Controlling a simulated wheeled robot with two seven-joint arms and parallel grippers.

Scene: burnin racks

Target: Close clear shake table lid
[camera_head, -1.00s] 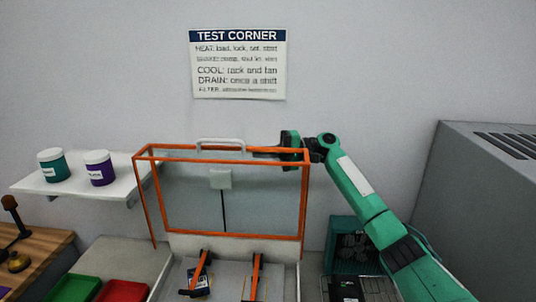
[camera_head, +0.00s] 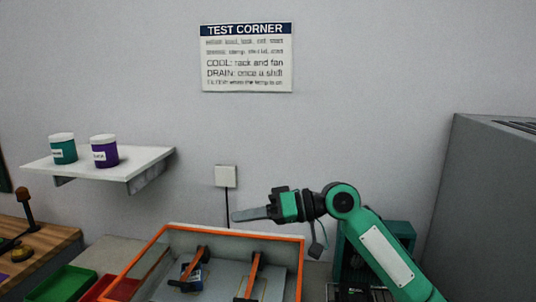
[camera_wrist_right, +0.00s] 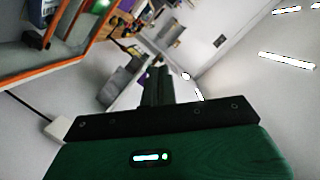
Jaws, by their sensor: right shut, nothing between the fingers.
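The clear lid with its orange frame (camera_head: 238,233) lies low over the shake table in the head view. Its front edge and handle are out of the picture, so I cannot tell if it sits fully down. Two orange-and-black clamps (camera_head: 250,274) show through it. My right gripper (camera_head: 236,215) is shut and empty, above and behind the lid's back edge, pointing left and apart from it. In the right wrist view the orange frame (camera_wrist_right: 48,75) shows at the upper left, beside my gripper's fingers (camera_wrist_right: 156,88). My left gripper is not in view.
A white shelf (camera_head: 145,166) with a teal jar (camera_head: 63,149) and a purple jar (camera_head: 104,151) is on the wall at left. Green (camera_head: 66,284) and red bins stand left of the lid. A large grey cabinet (camera_head: 490,200) stands at right. A wall outlet (camera_head: 226,176) is behind my gripper.

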